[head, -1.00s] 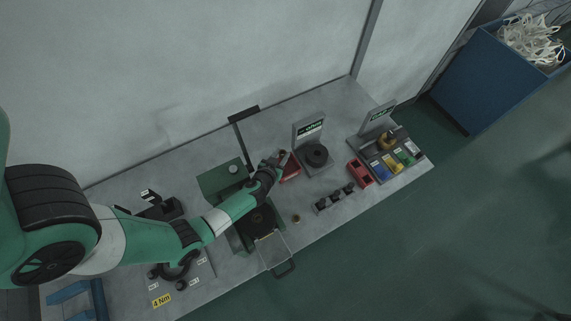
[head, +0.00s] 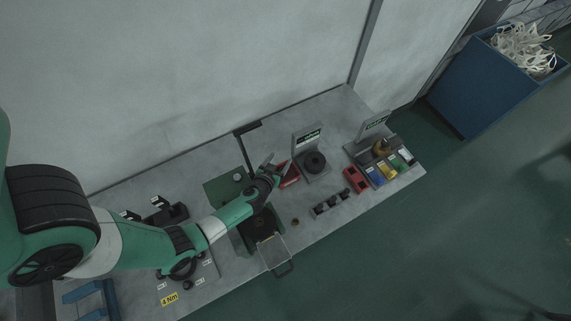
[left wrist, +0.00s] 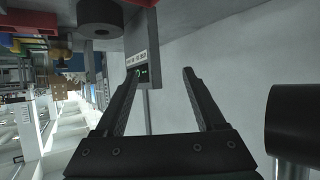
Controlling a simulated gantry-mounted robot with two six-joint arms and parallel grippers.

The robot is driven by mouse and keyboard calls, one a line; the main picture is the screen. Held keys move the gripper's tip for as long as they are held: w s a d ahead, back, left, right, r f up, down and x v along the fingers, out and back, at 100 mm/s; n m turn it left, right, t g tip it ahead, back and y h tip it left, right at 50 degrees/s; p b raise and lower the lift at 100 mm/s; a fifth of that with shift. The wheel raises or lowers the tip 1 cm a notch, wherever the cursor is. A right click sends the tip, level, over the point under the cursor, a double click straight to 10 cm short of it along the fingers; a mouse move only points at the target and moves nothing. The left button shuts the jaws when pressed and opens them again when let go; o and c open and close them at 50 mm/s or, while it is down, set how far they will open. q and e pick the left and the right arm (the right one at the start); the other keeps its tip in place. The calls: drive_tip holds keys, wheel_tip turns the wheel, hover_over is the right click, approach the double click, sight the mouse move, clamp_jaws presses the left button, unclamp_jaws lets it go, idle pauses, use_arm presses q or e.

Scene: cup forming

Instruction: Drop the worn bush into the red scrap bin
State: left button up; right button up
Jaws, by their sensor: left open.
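My left gripper (head: 269,162) is open, with its fingertips just left of and partly over a red bin (head: 291,177) beside the grey stand. In the left wrist view nothing is between the two fingers (left wrist: 160,76). The bin's inside is too small and partly hidden, so I cannot tell what lies in it. A small brown ring-like piece (head: 295,222) lies on the bench in front of the bin; I cannot tell whether it is the worn bush. My right gripper is out of view.
A grey stand with a black ring (head: 315,161) is right of the bin. A red two-well holder (head: 355,179), a dark rack (head: 331,202) and a tray of coloured blocks (head: 384,172) stand farther right. A green machine (head: 226,188) is below my left arm.

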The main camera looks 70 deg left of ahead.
use_arm(q)
drive_tip(key=w+p+v, duration=0.1)
drive_tip(key=p+v, duration=0.3)
drive_tip(key=v, duration=0.9)
drive_tip(key=shift+s+d+r, duration=0.3)
drive_tip(key=shift+d+r, duration=0.15)
drive_tip(key=shift+d, duration=0.05)
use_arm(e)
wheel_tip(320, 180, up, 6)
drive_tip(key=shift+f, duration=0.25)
